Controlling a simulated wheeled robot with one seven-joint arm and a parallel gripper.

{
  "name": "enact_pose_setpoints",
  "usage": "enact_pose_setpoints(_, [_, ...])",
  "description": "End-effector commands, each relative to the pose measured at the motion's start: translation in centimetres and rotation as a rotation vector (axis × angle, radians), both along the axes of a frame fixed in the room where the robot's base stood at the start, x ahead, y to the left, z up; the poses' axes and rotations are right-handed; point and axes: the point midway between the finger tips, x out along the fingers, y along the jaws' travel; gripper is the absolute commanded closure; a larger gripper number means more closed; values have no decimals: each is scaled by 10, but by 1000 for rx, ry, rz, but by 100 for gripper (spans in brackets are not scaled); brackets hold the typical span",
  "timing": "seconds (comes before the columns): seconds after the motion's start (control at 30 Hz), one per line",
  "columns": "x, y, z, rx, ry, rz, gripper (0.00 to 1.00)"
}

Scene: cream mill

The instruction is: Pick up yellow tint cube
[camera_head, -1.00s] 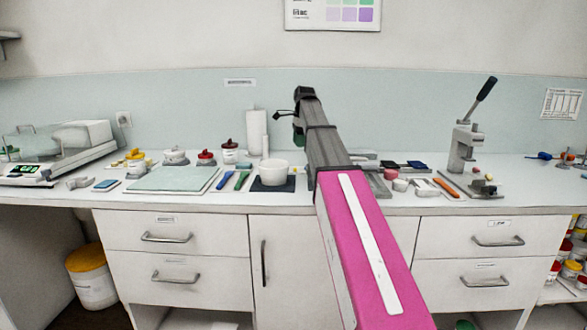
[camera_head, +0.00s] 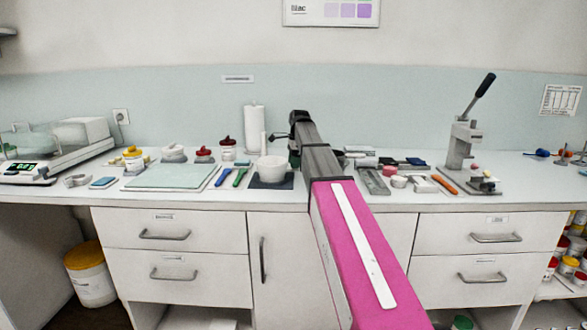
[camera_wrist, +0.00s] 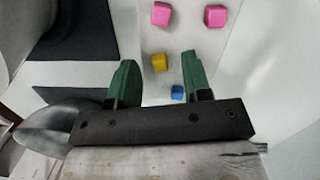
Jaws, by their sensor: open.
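The yellow tint cube (camera_wrist: 160,62) shows in the wrist view, on a white surface, just ahead of the gap between my fingertips. My gripper (camera_wrist: 158,72) has its two green fingers apart, with nothing held between them. A blue cube (camera_wrist: 177,92) lies close by, seen between the fingers near the right one. Two pink cubes lie farther up, one at the upper middle (camera_wrist: 160,14) and one at the upper right (camera_wrist: 215,16). In the head view, my arm hides the yellow cube and most of my gripper (camera_head: 294,152).
A white bowl (camera_head: 272,168) on a dark mat stands left of my arm. A grey lever press (camera_head: 464,145) stands to the right. An orange tool (camera_head: 445,184) lies before it.

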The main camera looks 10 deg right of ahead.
Motion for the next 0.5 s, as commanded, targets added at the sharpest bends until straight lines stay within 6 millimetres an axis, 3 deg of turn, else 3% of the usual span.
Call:
enact_pose_setpoints(0.23, [0,1,-5,0,-1,0,55])
enact_pose_setpoints(0.27, [0,1,-5,0,-1,0,58])
enact_pose_setpoints(0.4, [0,0,-5,0,0,0,100])
enact_pose_setpoints(0.5, [0,0,-5,0,0,0,100])
